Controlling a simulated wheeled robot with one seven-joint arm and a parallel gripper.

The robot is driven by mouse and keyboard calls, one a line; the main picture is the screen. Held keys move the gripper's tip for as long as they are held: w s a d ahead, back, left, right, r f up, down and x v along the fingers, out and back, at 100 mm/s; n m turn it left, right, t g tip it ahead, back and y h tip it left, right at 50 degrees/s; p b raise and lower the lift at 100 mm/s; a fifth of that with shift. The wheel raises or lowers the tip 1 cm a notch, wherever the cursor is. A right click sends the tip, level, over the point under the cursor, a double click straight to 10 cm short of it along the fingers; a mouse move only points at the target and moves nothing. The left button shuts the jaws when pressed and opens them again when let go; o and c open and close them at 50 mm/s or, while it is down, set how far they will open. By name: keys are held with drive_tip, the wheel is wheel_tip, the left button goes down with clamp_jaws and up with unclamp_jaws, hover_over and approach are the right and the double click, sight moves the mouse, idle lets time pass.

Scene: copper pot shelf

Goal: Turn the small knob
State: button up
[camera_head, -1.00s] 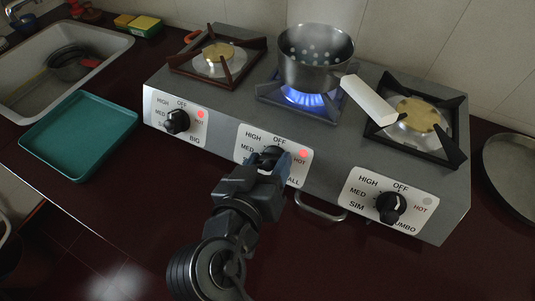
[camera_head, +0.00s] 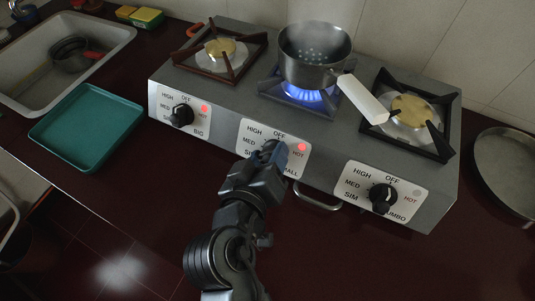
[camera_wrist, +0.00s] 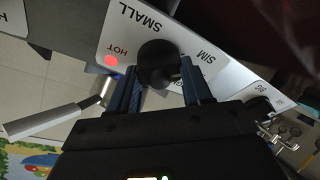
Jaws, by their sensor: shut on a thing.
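The small knob (camera_wrist: 158,62) is black and sits on a white dial plate marked SMALL, with a lit red HOT light, in the wrist view. My gripper (camera_wrist: 161,82) is shut on it, with one blue finger on each side. In the head view my gripper (camera_head: 270,153) reaches the middle dial plate (camera_head: 255,134) and hides most of the knob, so its pointer setting cannot be read. The middle burner (camera_head: 308,97) above it burns with a blue flame.
A steaming pot (camera_head: 318,60) with a white handle (camera_head: 363,98) sits over the flame. The big knob (camera_head: 182,115) is left and the jumbo knob (camera_head: 383,198) right. A stove-front handle (camera_head: 318,202) sticks out right of my gripper. A teal tray (camera_head: 87,128) lies left.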

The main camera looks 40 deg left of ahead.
drive_tip(key=shift+f, duration=0.1)
drive_tip(key=o, duration=1)
drive_tip(key=shift+w, duration=0.1)
drive_tip(key=shift+o, duration=0.2)
drive_tip(key=b+v, duration=0.1)
drive_tip(key=v, duration=0.6)
drive_tip(key=shift+s, duration=0.35)
drive_tip(key=shift+d, duration=0.1)
